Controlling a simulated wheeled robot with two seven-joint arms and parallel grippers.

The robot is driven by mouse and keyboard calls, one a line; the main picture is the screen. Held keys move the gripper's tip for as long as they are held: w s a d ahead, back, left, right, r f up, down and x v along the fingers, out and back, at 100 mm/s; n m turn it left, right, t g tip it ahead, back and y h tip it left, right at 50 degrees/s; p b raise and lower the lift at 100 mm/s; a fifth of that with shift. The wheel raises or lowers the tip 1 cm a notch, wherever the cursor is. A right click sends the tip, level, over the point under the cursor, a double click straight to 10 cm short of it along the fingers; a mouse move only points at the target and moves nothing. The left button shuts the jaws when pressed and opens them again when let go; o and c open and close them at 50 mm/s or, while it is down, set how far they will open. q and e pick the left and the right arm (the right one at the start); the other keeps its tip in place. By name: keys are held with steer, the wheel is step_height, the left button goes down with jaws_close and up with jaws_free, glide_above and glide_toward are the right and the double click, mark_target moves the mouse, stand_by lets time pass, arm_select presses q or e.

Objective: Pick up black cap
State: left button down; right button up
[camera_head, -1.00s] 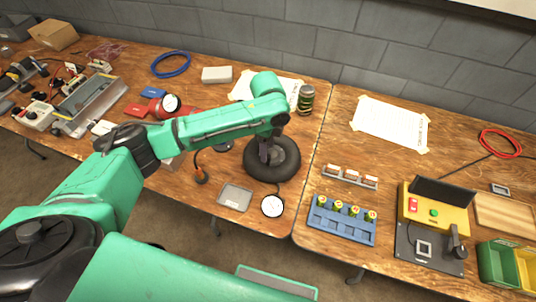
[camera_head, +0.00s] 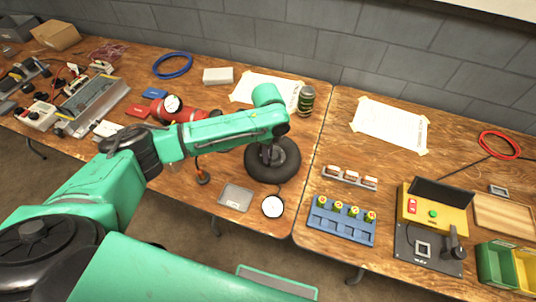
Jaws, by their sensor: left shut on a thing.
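A black tyre (camera_head: 287,170) lies flat on the wooden workbench near its right end. My left gripper (camera_head: 268,157) points down into the tyre's middle, with its fingertips low at the hub. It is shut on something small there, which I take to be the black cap. The cap itself is too small and too hidden by the fingers to make out. My right gripper is not in view.
A round gauge (camera_head: 273,207) and a grey tray (camera_head: 236,197) lie in front of the tyre. A dark green can (camera_head: 306,99) stands behind it. A red extinguisher (camera_head: 188,112) lies left, under my arm. The right bench holds a blue block (camera_head: 341,229) and a yellow device (camera_head: 437,212).

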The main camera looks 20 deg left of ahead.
arm_select(q)
step_height(320, 180, up, 19)
steer(key=b, duration=0.1)
steer(key=shift+r, duration=0.2)
